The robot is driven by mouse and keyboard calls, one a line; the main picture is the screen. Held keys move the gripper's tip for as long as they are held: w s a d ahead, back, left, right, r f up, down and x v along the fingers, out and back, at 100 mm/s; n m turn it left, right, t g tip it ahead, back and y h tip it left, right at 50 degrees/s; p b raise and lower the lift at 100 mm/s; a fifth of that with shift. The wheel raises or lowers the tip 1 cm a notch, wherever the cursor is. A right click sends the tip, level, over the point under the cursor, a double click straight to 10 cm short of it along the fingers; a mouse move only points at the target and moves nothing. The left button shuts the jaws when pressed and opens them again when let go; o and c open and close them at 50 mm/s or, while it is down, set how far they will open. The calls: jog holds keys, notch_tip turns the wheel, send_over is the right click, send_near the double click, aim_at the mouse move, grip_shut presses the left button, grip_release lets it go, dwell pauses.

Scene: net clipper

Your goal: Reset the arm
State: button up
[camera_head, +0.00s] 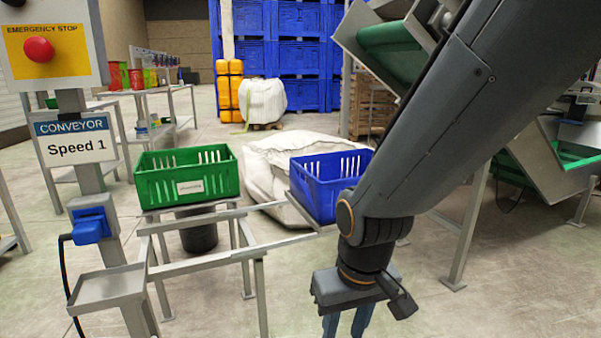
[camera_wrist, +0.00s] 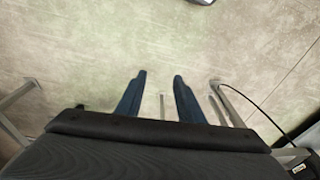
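My gripper (camera_head: 346,324) hangs pointing down at the lower middle of the head view, below my dark grey arm. It is in front of the metal stand and below the blue crate in the picture. In the wrist view my gripper (camera_wrist: 160,78) shows two blue fingers set apart, with bare floor between and beyond them. It is open and holds nothing. The fingertips are cut off at the bottom edge of the head view.
A green crate (camera_head: 188,190) and a blue crate (camera_head: 318,205) sit on a metal frame stand (camera_head: 205,265). An emergency stop post (camera_head: 92,180) with a small tray (camera_head: 105,288) stands at left. A conveyor machine (camera_head: 545,150) is at right.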

jog(key=s+a+n+g, duration=0.1)
jog(key=s+a+n, duration=0.3)
jog(key=s+a, duration=0.5)
jog(key=d+r+m+p, duration=0.3)
jog(key=d+r+p, duration=0.7)
jog(key=r+p, duration=0.4)
jog(key=d+r+m+p, duration=0.4)
jog(key=d+r+p, duration=0.6)
jog(key=r+p, duration=0.4)
jog(key=shift+d+h+p, duration=0.4)
jog(key=shift+p, duration=0.2)
